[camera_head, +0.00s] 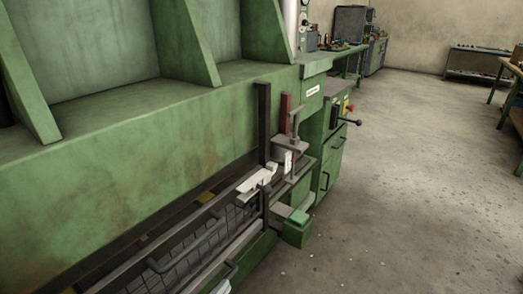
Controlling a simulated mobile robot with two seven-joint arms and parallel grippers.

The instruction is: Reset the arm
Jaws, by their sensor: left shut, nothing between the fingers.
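Only a small pale piece at the bottom edge seems to be my left gripper (222,287). It is low in front of the green sheet-roll machine (150,130), and its fingers are shut with nothing seen between them. Most of it and its arm are out of the picture. I cannot tell whether it touches the machine. My right gripper does not show.
The machine's dark wire guard (195,245) and long rails run along its front. A pale bracket (257,180) and a green box (298,232) stick out at its end. A green cabinet (328,165) stands beyond. The concrete floor (410,190) at right is clear.

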